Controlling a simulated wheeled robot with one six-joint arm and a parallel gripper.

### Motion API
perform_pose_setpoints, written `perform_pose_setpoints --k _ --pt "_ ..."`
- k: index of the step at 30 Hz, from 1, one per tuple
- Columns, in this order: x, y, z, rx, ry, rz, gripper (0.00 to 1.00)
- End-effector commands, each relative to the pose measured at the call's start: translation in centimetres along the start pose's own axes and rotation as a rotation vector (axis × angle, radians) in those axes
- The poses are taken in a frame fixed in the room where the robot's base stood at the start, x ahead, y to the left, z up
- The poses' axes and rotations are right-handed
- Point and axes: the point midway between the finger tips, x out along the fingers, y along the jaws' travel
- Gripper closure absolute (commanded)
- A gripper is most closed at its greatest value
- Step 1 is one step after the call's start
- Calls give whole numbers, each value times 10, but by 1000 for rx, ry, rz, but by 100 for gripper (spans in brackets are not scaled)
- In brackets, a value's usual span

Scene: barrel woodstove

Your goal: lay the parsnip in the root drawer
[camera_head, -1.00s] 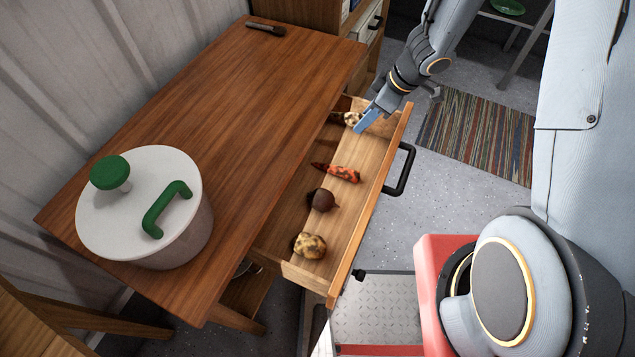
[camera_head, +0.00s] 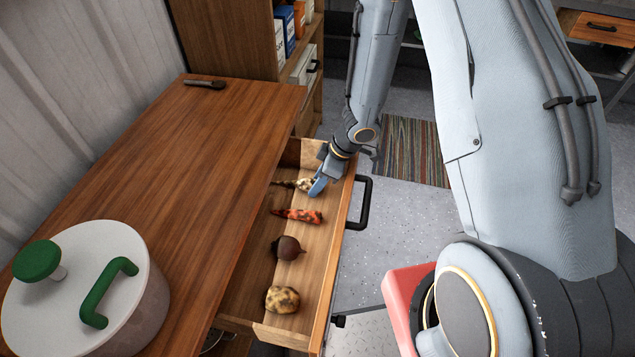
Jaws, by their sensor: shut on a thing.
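The parsnip (camera_head: 296,184), pale and speckled dark, lies at the far end of the open root drawer (camera_head: 323,252), its thin tip pointing left. My gripper (camera_head: 318,186) reaches down into the drawer with its blue fingertips shut on the parsnip's thick right end. The fingers hide part of that end. Whether the parsnip touches the drawer floor is hard to tell. Nearer in the drawer lie an orange carrot with dark patches (camera_head: 298,215), a dark round beet (camera_head: 288,248) and a mottled yellowish potato (camera_head: 282,299), in a row and apart.
The drawer's black handle (camera_head: 364,203) sticks out on the right. The wooden table (camera_head: 190,150) holds a white pot with green handles (camera_head: 85,290) and a dark brush (camera_head: 204,84). A shelf cabinet (camera_head: 240,45) stands behind. A striped rug (camera_head: 412,150) lies right of the drawer.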

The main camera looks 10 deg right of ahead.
Motion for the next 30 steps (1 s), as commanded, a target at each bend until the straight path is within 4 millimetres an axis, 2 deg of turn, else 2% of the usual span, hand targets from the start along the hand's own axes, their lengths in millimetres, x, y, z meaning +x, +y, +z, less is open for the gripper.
perform_pose_setpoints --k 6,7,10,22,26,30 --pt "3 0 1 1 0 0 90" --pt "3 0 1 1 0 0 66" --pt "2 0 1 1 0 0 49" --pt "-4 0 -1 0 1 1 49" --pt "-23 1 -1 1 1 3 49" --pt "-53 1 -1 0 2 4 49"
